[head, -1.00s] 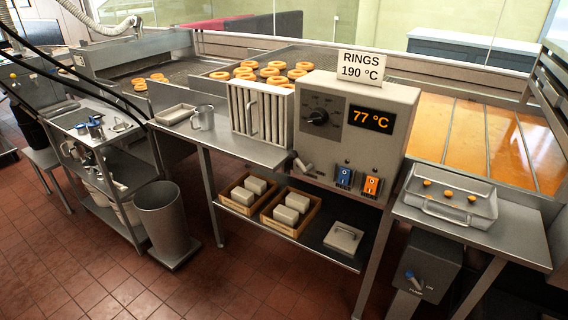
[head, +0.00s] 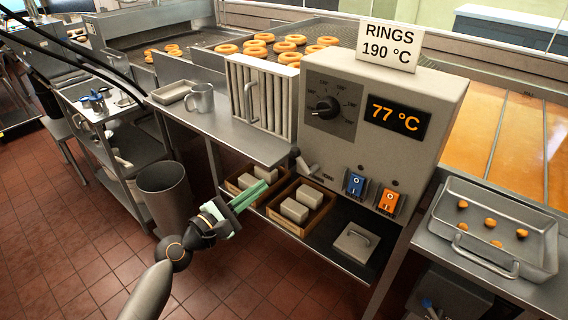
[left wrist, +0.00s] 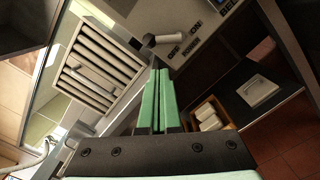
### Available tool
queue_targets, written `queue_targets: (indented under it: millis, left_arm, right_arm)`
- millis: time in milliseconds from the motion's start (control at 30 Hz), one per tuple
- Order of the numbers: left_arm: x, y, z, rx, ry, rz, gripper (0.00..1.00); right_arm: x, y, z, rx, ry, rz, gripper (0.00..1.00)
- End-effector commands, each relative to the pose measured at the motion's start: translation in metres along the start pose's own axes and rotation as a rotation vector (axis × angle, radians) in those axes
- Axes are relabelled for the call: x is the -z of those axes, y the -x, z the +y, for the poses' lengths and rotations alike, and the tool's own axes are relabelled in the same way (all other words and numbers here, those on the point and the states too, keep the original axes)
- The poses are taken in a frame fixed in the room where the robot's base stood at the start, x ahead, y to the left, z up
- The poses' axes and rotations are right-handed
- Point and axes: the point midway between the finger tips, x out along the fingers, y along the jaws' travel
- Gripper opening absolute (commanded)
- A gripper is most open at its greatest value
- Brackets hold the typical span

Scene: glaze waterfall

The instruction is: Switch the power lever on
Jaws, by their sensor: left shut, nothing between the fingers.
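A grey lever (head: 307,163), which I take to be the power lever, is at the lower left corner of the control box (head: 340,165). My left gripper (head: 262,187), with green fingers, is shut and empty. In the head view it is below and left of the lever, in front of the table's lower shelf, apart from the lever. In the left wrist view its closed fingers (left wrist: 160,68) point toward the box. My right gripper is not in view.
A blue switch (head: 356,185) and an orange switch (head: 389,201) are right of the lever. A slatted panel (head: 262,98) stands left of the box. Wooden crates with pale blocks (head: 297,210) are on the lower shelf. A metal bin (head: 165,198) stands behind my arm.

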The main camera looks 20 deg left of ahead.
Motion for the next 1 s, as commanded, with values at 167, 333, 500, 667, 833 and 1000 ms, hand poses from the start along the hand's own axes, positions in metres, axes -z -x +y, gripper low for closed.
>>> queue_targets:
  millis: [167,333,500,667,833,1000]
  left_arm:
    - [0.0,0.0,0.001,-0.001,0.003,-0.001,0.0]
    - [0.0,-0.001,0.001,-0.001,0.001,-0.001,0.0]
    - [-0.001,-0.016,0.001,-0.002,0.001,-0.001,0.0]
    - [-0.001,-0.043,0.001,-0.001,0.001,-0.002,0.0]
    - [-0.001,-0.072,0.001,-0.001,0.0,-0.001,0.0]
    - [0.0,-0.091,0.001,-0.001,-0.001,0.0,0.0]
  right_arm:
    - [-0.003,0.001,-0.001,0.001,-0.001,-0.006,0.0]
    - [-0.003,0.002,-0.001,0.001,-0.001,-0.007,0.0]
    - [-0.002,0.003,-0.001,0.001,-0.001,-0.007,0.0]
    - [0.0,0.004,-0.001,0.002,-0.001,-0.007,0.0]
    - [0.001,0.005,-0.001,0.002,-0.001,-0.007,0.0]
    - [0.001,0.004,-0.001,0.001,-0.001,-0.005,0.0]
